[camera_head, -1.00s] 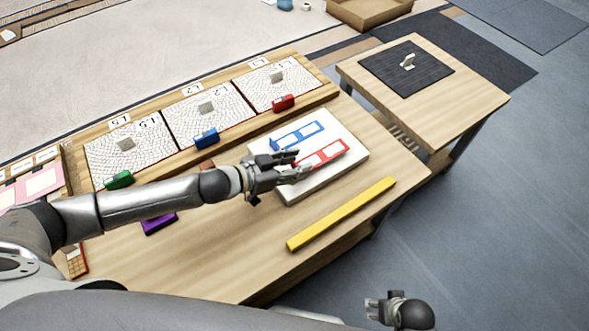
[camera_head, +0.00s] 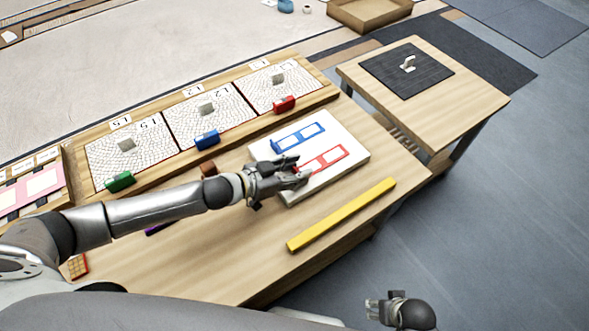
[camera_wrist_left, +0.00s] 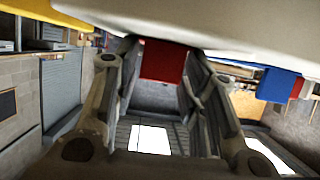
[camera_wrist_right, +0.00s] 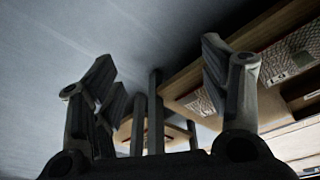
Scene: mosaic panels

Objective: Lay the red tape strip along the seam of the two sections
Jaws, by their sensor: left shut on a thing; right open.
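The red tape strip (camera_head: 329,160), a red frame with pale windows, lies on or just above the white block (camera_head: 350,137). My left gripper (camera_head: 300,178) is shut on its near-left end. A red piece also shows between the fingers in the left wrist view (camera_wrist_left: 163,62). Three mosaic sections (camera_head: 128,150) (camera_head: 208,112) (camera_head: 267,88) sit side by side in a wooden tray, with narrow seams between them. My right gripper (camera_head: 372,309) is open and empty, low beside the table; its spread fingers show in the right wrist view (camera_wrist_right: 165,80).
A blue strip (camera_head: 299,136) lies beside the red one. Green (camera_head: 120,181), blue (camera_head: 207,140) and red (camera_head: 284,104) blocks stand along the tray's front. A yellow bar (camera_head: 342,214) lies near the table edge. A side table (camera_head: 485,98) holds a dark mat (camera_head: 385,72).

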